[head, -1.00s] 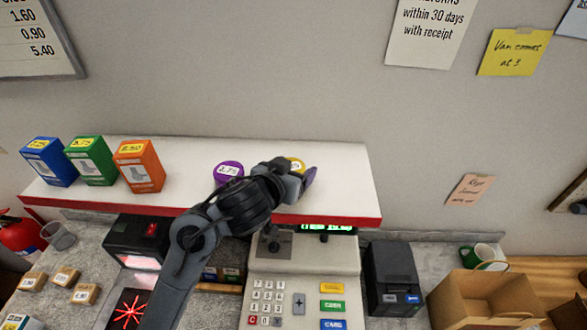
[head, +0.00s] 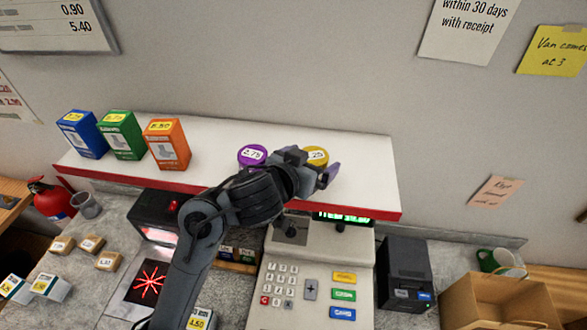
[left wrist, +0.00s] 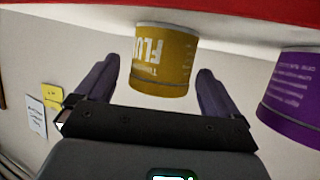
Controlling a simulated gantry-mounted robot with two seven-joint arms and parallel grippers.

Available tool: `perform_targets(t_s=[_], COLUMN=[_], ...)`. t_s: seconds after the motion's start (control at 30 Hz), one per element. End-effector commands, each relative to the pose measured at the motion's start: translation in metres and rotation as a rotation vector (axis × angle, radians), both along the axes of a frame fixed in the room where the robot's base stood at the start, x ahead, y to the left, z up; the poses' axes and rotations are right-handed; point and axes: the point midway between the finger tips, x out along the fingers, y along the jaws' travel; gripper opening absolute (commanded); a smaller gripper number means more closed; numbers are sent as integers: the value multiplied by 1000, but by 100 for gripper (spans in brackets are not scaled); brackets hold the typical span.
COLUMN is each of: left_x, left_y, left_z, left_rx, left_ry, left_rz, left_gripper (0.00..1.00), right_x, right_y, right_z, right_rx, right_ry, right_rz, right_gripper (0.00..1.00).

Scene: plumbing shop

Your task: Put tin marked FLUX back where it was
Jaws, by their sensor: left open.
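The yellow tin marked FLUX (left wrist: 165,62) stands on the white shelf with the red edge (head: 240,194); the left wrist view shows it upside down. In the head view the tin's top (head: 316,155) shows behind my left gripper (head: 318,172), which hides its lower part. My left gripper is open, its two fingers (left wrist: 156,85) on either side of the tin, with gaps visible. A purple tin (head: 252,155) stands to the left of it on the shelf; it also shows in the left wrist view (left wrist: 292,90). My right gripper is not in view.
Blue (head: 82,135), green (head: 120,135) and orange (head: 167,145) boxes stand on the shelf's left part. The shelf right of the yellow tin is clear.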

Motion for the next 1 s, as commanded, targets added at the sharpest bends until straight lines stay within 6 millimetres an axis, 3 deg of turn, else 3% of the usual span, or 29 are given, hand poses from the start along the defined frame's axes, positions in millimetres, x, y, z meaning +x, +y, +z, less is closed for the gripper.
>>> perform_targets(t_s=[0.2,0.4,0.63,1.0], left_x=[-36,-60,-73,-74], left_y=[16,29,36,37], left_z=[23,33,35,35], left_rx=[-7,-4,-2,-1], left_ry=[1,2,1,0], left_rz=[-1,-1,-1,0], left_gripper=[96,96,96,96], right_x=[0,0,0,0], right_y=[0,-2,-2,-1], right_z=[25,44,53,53], right_rx=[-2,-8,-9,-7], right_ry=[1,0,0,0], right_rz=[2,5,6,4], right_gripper=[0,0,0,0])
